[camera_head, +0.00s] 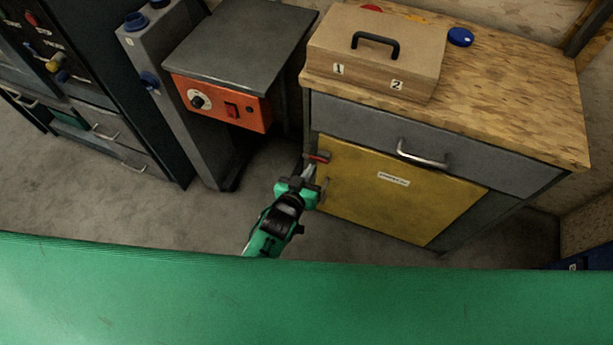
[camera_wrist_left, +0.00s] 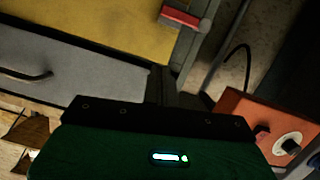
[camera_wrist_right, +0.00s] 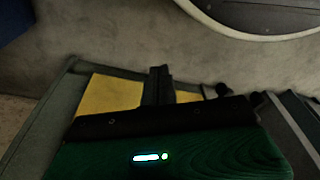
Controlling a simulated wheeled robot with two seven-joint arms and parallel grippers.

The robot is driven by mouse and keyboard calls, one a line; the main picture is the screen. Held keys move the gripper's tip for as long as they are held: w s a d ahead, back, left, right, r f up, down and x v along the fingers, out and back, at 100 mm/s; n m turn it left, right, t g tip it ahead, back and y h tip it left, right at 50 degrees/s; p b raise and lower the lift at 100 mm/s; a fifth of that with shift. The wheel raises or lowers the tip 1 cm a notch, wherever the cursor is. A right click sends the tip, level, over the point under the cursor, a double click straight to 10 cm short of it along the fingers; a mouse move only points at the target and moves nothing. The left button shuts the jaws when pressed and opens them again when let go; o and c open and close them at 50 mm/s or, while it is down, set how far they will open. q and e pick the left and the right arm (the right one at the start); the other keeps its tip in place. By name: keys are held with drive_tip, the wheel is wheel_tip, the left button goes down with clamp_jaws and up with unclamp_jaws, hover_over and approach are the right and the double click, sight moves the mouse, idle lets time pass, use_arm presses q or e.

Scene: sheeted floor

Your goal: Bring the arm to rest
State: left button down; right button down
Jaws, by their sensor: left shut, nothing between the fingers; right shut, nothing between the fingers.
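My left gripper (camera_head: 311,171) is in front of the upper left corner of a yellow cabinet door (camera_head: 385,192), near a red latch or handle (camera_head: 319,157). In the left wrist view its fingers (camera_wrist_left: 162,85) are together and hold nothing; the yellow door and the red piece (camera_wrist_left: 184,18) lie beyond. I cannot tell whether the gripper touches the cabinet. My right gripper (camera_wrist_right: 157,84) shows only in the right wrist view, where its fingers are together and empty. The yellow door (camera_wrist_right: 108,97) lies behind it there.
The cabinet has a grey drawer (camera_head: 360,125) and a wooden top (camera_head: 500,85) with a wooden case (camera_head: 375,55) and a blue lid (camera_head: 460,36). An orange control box (camera_head: 222,103) stands left of it. Open grey floor (camera_head: 110,205) lies at the left.

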use_arm(q)
drive_tip(key=shift+v, duration=1.2)
use_arm(e)
drive_tip(key=shift+f, duration=0.15)
